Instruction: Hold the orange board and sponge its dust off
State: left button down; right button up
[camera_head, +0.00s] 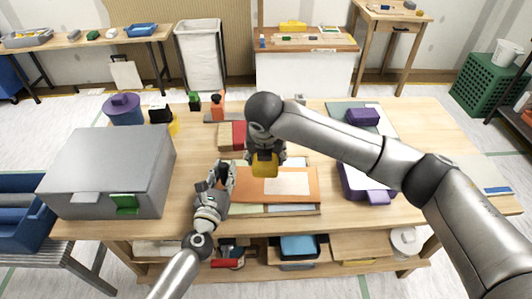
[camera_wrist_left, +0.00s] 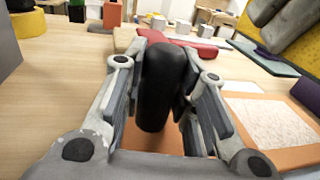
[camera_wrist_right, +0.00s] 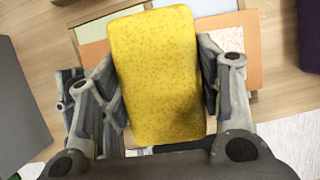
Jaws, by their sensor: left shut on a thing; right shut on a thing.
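The orange board (camera_head: 246,187) lies flat at the front middle of the table, with a pale speckled dust patch (camera_head: 288,184) on its right part. The patch also shows in the left wrist view (camera_wrist_left: 272,126). My left gripper (camera_head: 224,178) is at the board's left end, shut on an upright black handle (camera_wrist_left: 160,85) that stands over the orange surface. My right gripper (camera_head: 265,158) is shut on the yellow sponge (camera_wrist_right: 155,75) and holds it over the board's back part, left of the patch. The sponge looks raised above the board; its underside is hidden.
A large grey box (camera_head: 110,165) stands on the table's left. A purple-lidded container (camera_head: 122,108) and small bottles stand behind. The table's far right is mostly clear.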

pick_arm(q)
jog(key=shift+s+f, duration=0.1)
jog(key=shift+f, duration=0.25)
pick_arm(e)
jog(key=shift+f, duration=3.1)
